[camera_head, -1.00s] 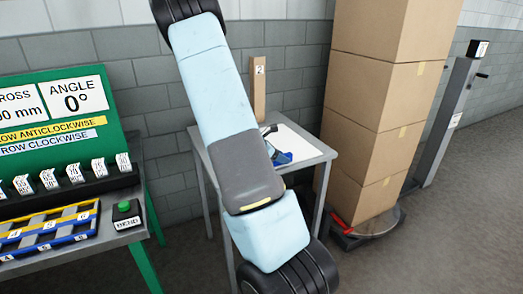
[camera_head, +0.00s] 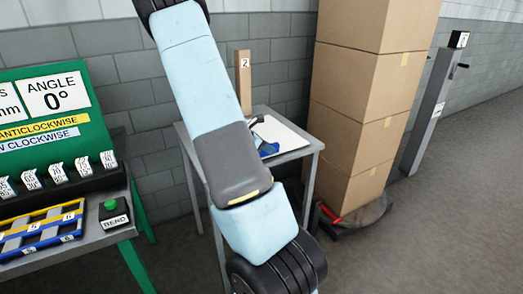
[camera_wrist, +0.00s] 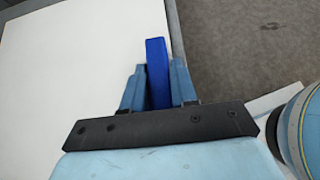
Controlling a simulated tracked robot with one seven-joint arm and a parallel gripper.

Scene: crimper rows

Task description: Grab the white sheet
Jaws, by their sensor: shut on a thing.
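The white sheet (camera_head: 288,133) lies on the small grey table in the head view, partly behind my arm. It fills the left of the wrist view (camera_wrist: 60,80), flat and pale. A blue upright piece (camera_wrist: 156,60) stands at its right edge, between my fingers. My gripper (camera_wrist: 157,88) is shut on this blue piece. Whether the piece is joined to the sheet cannot be told. In the head view my arm hides much of the gripper; blue parts show at the sheet's left side.
The grey table (camera_head: 313,146) has a wooden post (camera_head: 243,85) marked 2 behind it. A tall stack of cardboard boxes (camera_head: 365,120) stands close on its right. A bench with a green panel (camera_head: 60,105) and a BEND button box (camera_head: 114,212) is at left.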

